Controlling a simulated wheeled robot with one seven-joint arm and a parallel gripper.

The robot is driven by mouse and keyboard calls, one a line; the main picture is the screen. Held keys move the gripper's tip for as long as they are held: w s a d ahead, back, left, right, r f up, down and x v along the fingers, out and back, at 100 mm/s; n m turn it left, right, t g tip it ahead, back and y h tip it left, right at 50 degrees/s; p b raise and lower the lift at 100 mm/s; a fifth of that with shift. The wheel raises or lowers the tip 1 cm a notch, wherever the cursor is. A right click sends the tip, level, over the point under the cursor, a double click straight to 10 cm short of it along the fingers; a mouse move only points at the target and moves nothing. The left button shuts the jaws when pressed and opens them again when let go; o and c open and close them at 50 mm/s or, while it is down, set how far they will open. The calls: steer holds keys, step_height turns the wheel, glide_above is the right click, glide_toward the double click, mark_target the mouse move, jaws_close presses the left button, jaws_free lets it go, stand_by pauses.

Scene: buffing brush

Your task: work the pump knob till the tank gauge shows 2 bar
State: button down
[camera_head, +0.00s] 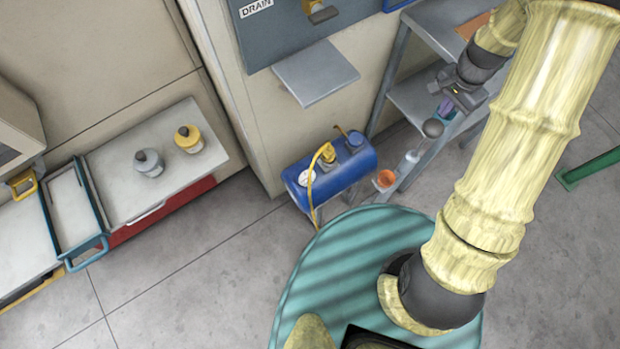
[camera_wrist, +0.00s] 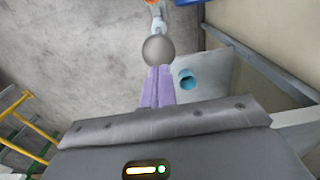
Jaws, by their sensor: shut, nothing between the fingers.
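The blue tank (camera_head: 345,172) stands by the cabinet's foot in the head view, with a yellow hose and fitting on it. Its round white gauge (camera_head: 307,177) is too small to read. A grey ball knob (camera_head: 432,128) sits above a pale pump body (camera_head: 408,160) to the right of the tank. My gripper (camera_head: 447,108) is shut and empty, its lavender fingers close beside the knob. In the wrist view the knob (camera_wrist: 158,50) is just beyond the fingertips (camera_wrist: 159,70); I cannot tell whether they touch.
An orange cup-like part (camera_head: 385,179) is beside the pump body. A grey shelf unit (camera_head: 415,95) stands close behind my gripper. The grey cabinet (camera_head: 290,110) rises behind the tank. Floor is clear between bench and tank.

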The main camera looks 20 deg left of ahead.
mark_target(436, 126)
stand_by(0.3)
step_height(436, 126, up, 9)
steer(key=p, duration=0.7)
steer(key=shift+s+d+r, duration=0.15)
steer(key=shift+d, duration=0.05)
step_height(436, 126, down, 14)
steer(key=shift+f+p, duration=0.1)
steer(key=shift+p, duration=0.95)
